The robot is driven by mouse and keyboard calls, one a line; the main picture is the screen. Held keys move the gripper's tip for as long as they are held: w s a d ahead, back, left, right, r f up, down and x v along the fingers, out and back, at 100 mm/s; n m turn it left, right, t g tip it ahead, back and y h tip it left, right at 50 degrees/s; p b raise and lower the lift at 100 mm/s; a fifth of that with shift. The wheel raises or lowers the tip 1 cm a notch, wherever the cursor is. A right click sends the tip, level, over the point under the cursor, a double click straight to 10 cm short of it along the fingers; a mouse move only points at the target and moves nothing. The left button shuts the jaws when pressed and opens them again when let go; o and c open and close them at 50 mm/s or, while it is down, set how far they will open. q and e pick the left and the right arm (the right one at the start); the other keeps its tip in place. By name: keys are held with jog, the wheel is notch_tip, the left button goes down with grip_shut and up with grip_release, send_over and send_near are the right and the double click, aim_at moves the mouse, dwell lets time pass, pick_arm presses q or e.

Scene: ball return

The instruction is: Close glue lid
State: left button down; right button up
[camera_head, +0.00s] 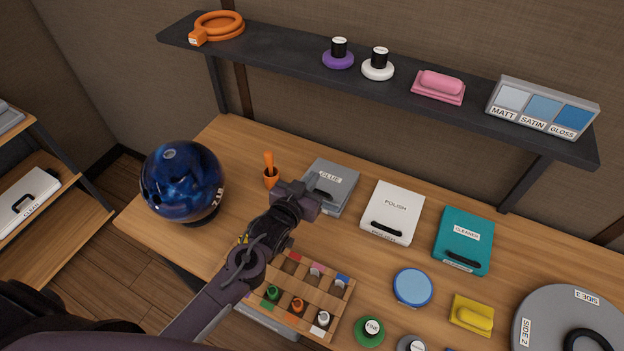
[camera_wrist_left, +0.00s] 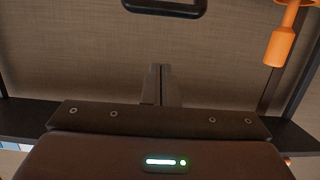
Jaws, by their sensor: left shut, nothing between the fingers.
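The glue box (camera_head: 344,181) is grey with a "GLUE" label on its lid and stands at the back of the bench. The lid looks flat or nearly so; I cannot tell whether it is fully down, as my arm hides part of the box. My left gripper (camera_head: 318,187) is at the front left of the box, over its near side. Its fingers (camera_wrist_left: 161,84) are together with nothing between them. A dark handle (camera_wrist_left: 165,8) shows at the top of the left wrist view, apart from the fingertips. My right gripper is not in view.
An orange pot with a stick (camera_head: 270,178) stands left of the box, with a blue bowling ball (camera_head: 182,182) beyond. White polish box (camera_head: 393,212) and teal cleaner box (camera_head: 464,240) stand right. A bottle rack (camera_head: 318,290) lies in front. A dark shelf (camera_head: 290,55) hangs above.

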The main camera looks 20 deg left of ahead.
pick_arm(q)
jog(key=s+a+f+b, duration=0.2)
jog(key=s+f+b, duration=0.15)
jog(key=s, duration=0.55)
notch_tip(320, 180, up, 6)
jog(key=b, duration=0.3)
jog(key=w+d+f+p, duration=0.2)
jog(key=w+f, duration=0.4)
jog(key=w, duration=0.3)
jog(key=shift+f+p, duration=0.25)
jog(key=shift+p, duration=0.3)
jog(key=shift+s+a+f, duration=0.1)
jog(key=shift+s+f, duration=0.15)
jog(key=shift+f, duration=0.25)
jog(key=shift+s+a+f, duration=0.1)
jog(key=shift+s+f, duration=0.1)
jog(key=shift+f, duration=0.3)
